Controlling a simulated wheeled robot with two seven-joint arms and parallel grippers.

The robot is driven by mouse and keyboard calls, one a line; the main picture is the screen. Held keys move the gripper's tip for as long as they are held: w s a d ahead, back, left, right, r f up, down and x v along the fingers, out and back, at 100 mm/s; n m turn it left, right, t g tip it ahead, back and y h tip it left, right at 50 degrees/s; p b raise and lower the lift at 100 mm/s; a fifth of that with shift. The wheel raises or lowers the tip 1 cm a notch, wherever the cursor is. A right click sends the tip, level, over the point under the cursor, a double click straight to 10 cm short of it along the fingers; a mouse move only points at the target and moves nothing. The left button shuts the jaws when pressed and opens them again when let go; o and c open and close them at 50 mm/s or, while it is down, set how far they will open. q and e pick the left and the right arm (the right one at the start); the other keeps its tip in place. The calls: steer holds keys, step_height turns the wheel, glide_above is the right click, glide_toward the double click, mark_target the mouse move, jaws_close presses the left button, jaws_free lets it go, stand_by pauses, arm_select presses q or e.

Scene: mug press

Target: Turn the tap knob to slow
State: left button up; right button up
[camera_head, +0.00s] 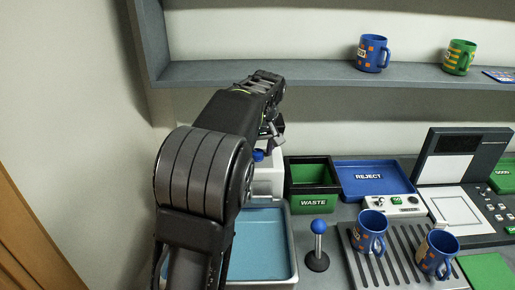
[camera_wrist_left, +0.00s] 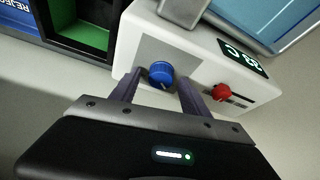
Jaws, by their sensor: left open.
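The tap unit is a white box (camera_wrist_left: 240,107) with a blue round knob (camera_wrist_left: 160,73), a red knob (camera_wrist_left: 222,92) on a slot and a display reading about 33 C. In the head view the unit (camera_head: 267,180) stands behind the blue basin, partly hidden by my left arm, and its blue knob (camera_head: 258,155) just shows. My left gripper (camera_wrist_left: 158,84) is open, with one finger on each side of the blue knob. I cannot tell whether the fingers touch it. My left gripper also shows in the head view (camera_head: 274,136). My right gripper is not in view.
A blue basin (camera_head: 262,282) lies in front of the unit. A green WASTE bin (camera_head: 313,203) and blue REJECT tray (camera_head: 377,178) stand to its right. A blue-topped lever (camera_head: 318,240) and two mugs on a slotted tray (camera_head: 383,268) are nearer. A shelf (camera_head: 300,73) hangs above.

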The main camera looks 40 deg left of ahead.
arm_select(q)
jaws_close()
stand_by(0.5)
steer(key=shift+m, duration=0.4)
steer(key=m, duration=0.1)
steer(key=m+t+h+b, duration=0.1)
steer(key=m, duration=0.1)
steer(key=shift+s+a+m, duration=0.1)
steer(key=shift+a+m, duration=0.1)
steer(key=shift+m, duration=0.1)
steer(key=m+h, duration=0.1)
steer(key=m, duration=0.1)
steer(key=m+h, duration=0.1)
steer(key=m, duration=0.2)
steer(key=shift+r+t, duration=0.1)
steer(key=shift+t, duration=0.2)
steer(key=shift+m, duration=0.3)
jaws_free()
